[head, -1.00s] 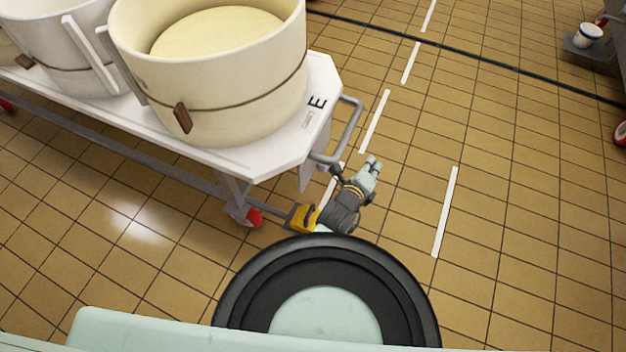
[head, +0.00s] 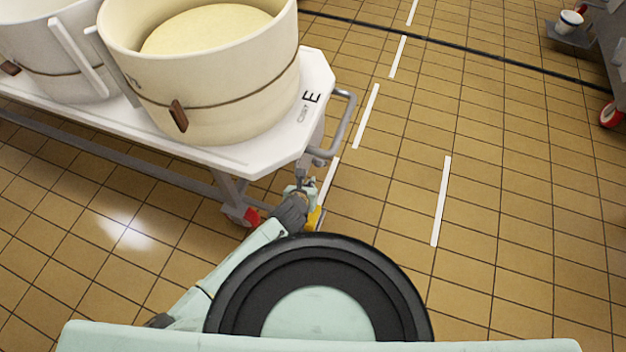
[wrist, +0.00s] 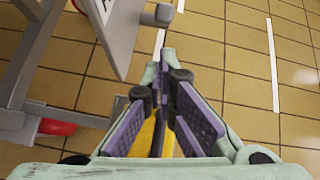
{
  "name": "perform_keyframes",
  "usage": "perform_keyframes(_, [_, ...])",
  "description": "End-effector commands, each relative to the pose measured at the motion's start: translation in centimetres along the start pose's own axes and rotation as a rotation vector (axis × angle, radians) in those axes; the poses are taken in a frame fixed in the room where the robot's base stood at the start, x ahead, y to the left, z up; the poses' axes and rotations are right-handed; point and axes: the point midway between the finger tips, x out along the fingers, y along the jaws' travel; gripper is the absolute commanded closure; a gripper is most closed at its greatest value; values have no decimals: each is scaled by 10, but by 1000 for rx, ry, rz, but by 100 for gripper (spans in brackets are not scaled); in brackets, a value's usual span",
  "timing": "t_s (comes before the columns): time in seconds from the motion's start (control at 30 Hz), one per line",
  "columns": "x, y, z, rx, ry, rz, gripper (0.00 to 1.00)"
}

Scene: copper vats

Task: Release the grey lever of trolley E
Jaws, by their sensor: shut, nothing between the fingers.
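Trolley E (head: 262,158) is a white-topped cart with a black letter E on its corner, at the upper left of the head view. My gripper (head: 308,184) is at the trolley's near right corner, below the top's edge. In the wrist view my gripper (wrist: 166,62) has its fingers shut with nothing between them. A grey hanging plate (wrist: 122,38) and a small rounded grey piece (wrist: 161,14) beside it lie ahead and left of the fingers. I cannot tell whether that piece belongs to the grey lever, and no lever shows clearly. No contact is visible.
A cream tub (head: 215,110) stands on the trolley. A grey rail (head: 347,125) curves out from its end. A red wheel (head: 252,216) is below. A yellow part (head: 316,217) is partly hidden by my arm. Tiled floor to the right is clear; another wheeled thing (head: 611,114) stands at the far right.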

Motion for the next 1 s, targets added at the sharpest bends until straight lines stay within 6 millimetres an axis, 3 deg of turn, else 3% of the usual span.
perform_keyframes(0.3, [57,-3,-1,-3,1,-3,100])
perform_keyframes(0.5, [83,-2,-1,-2,1,-2,100])
perform_keyframes(1.0, [91,-1,0,0,0,-2,100])
